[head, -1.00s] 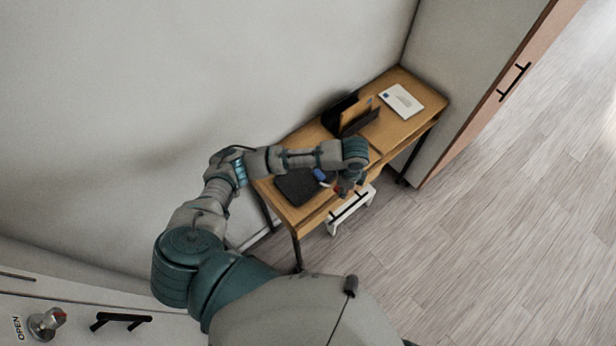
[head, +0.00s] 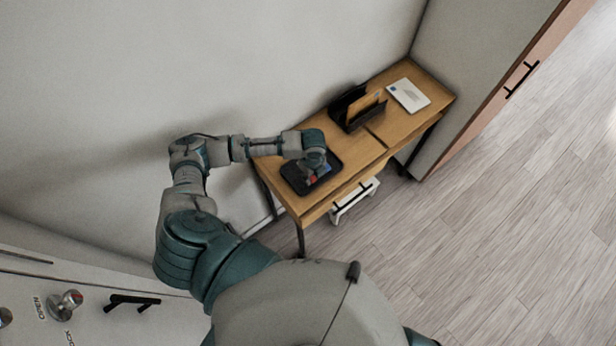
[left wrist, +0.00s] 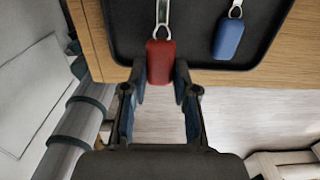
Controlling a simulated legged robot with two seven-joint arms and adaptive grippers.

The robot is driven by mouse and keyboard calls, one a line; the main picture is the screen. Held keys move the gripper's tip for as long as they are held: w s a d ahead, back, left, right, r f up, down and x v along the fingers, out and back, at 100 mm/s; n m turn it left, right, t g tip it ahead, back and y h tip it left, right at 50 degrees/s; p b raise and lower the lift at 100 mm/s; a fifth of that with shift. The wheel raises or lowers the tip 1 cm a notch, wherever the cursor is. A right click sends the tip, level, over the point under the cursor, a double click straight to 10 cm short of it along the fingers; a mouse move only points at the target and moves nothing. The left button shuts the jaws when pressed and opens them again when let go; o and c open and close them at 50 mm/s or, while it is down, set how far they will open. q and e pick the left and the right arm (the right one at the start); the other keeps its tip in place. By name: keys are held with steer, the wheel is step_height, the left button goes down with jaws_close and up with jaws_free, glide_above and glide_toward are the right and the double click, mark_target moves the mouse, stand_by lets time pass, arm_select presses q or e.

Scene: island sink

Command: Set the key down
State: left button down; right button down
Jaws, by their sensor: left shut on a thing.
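My left gripper (head: 312,172) is over the black tray (head: 294,180) on the narrow wooden desk. In the left wrist view its fingers (left wrist: 160,76) are shut on the red fob (left wrist: 160,58) of a key. The key's silver metal part extends over the tray (left wrist: 205,12). Whether the red-fob key touches the tray, I cannot tell. A second key with a blue fob (left wrist: 229,38) lies on the tray to the right of it. My right gripper is not in view.
A dark organiser (head: 358,108) with upright dividers and a white envelope (head: 408,95) are farther along the desk (head: 400,125). A wall is behind it. A white part with a black handle (head: 350,196) sticks out below the front edge.

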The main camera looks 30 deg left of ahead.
arm_select(q)
steer(key=shift+a+f, duration=0.15)
steer(key=shift+a, duration=0.75)
step_height(320, 180, down, 3)
steer(key=shift+s+f, duration=0.1)
steer(key=shift+f, duration=0.15)
steer(key=shift+d, duration=0.1)
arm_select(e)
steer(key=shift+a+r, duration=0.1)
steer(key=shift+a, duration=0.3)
arm_select(q)
steer(key=c, duration=0.9)
jaws_free()
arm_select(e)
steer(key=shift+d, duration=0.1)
